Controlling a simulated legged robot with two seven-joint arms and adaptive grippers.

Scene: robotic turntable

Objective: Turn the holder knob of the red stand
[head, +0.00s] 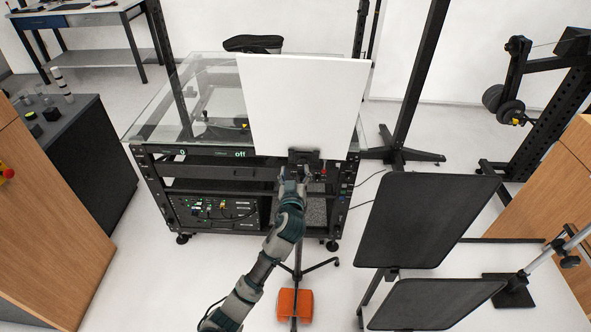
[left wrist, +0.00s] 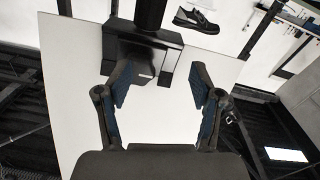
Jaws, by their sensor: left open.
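The stand has dark tripod legs (head: 318,267) and an orange-red block (head: 288,303) at its foot. A white panel (head: 305,100) is at its top, with a black holder (head: 304,155) at the panel's lower edge. My left gripper (head: 297,172) is at this holder and partly covers it. In the left wrist view my left gripper (left wrist: 160,82) has its fingers spread apart. The black holder (left wrist: 140,55) is just beyond the fingertips, nearer the left finger. I cannot make out the knob clearly or tell whether a finger touches it. My right gripper is not in view.
A black rack with a glass top (head: 180,100) stands behind the stand. Two dark panels (head: 425,220) stand close at the right. Wooden-sided cabinets (head: 45,220) are at the far left and right. A shoe (left wrist: 196,20) shows beyond the white panel.

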